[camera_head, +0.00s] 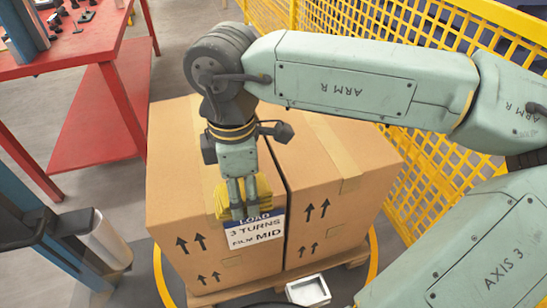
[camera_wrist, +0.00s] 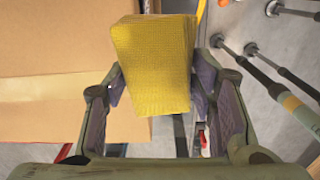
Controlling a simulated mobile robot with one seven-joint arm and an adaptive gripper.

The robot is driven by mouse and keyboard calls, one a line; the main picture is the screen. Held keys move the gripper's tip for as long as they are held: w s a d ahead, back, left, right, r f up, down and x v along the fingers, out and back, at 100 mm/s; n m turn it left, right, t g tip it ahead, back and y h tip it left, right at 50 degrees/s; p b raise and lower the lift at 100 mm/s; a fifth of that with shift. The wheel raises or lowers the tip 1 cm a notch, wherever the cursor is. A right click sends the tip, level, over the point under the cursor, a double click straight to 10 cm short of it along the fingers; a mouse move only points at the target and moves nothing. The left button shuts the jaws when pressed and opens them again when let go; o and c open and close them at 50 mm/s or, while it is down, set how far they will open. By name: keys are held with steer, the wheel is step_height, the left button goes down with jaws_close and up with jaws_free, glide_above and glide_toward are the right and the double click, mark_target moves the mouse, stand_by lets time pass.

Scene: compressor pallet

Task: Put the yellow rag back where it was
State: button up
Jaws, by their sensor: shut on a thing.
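The yellow rag (camera_head: 263,186) shows on both sides of my gripper (camera_head: 237,208) in the head view. In the wrist view the rag (camera_wrist: 154,65) is a thick folded yellow block between the two fingers of my gripper (camera_wrist: 157,95), which is shut on it. My gripper points down in front of the left cardboard box (camera_head: 172,170), near its front upper edge and just above the white label (camera_head: 256,230). I cannot tell whether the rag touches the box. My fingers hide the rag's middle in the head view.
A second cardboard box (camera_head: 330,160) stands close on the right, both on a wooden pallet (camera_head: 240,291). A yellow mesh fence (camera_head: 420,185) runs behind and to the right. A red table (camera_head: 85,42) with small parts is at the upper left. A white tray (camera_head: 308,291) is in front.

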steer(key=w+d+p, duration=0.1)
steer(key=w, duration=0.3)
steer(key=w+d+p, duration=0.2)
steer(key=w, duration=0.3)
steer(key=w+d+f+p, duration=0.1)
steer(key=w+d, duration=0.1)
steer(key=w, duration=0.3)
steer(key=shift+d+f, duration=0.1)
steer(key=f, duration=0.2)
steer(key=w+f+p, duration=0.1)
steer(key=shift+d+f, duration=0.25)
steer(key=shift+f+b, duration=0.3)
steer(key=shift+b, duration=0.05)
steer(key=o, duration=1.1)
steer(key=shift+r+p, duration=0.25)
steer(key=shift+p, duration=0.3)
